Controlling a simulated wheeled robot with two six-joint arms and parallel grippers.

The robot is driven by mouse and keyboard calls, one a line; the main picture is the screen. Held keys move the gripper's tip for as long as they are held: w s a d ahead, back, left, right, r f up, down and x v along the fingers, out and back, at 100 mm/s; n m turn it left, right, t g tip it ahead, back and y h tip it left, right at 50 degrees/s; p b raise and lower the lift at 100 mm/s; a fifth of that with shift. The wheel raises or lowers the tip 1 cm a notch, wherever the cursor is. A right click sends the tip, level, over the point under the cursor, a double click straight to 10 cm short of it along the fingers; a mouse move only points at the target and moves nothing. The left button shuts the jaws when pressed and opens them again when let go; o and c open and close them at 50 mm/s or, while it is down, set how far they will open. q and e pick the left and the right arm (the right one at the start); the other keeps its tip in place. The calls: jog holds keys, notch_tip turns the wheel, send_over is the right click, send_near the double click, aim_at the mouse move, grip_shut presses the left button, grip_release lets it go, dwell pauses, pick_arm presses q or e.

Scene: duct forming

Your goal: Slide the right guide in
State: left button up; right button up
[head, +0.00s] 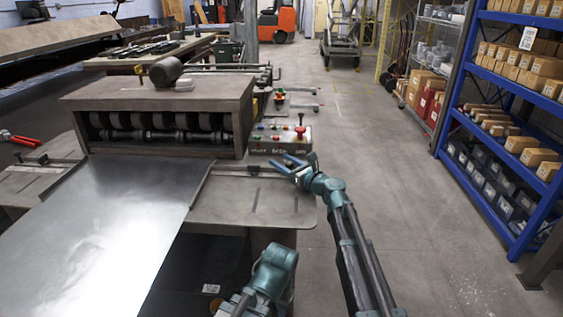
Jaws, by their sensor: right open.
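The right guide (230,173) is a flat grey bar on the machine's side table, just right of the shiny metal sheet (110,230). A small dark block sits on the bar. My right gripper (284,163) is open at the outer right end of the guide, its blue fingers pointing left. I cannot tell whether the fingers touch the bar. The sheet lies flat in front of the roller machine (160,105). A teal part of my own arm shows at the bottom centre; my left gripper cannot be made out.
A control box (280,138) with coloured buttons and a red knob stands just behind my right gripper. Blue shelving (500,120) with boxes stands at right. The floor between is clear.

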jog(key=v, duration=1.3)
jog(key=shift+s, duration=0.1)
jog(key=shift+d, duration=0.1)
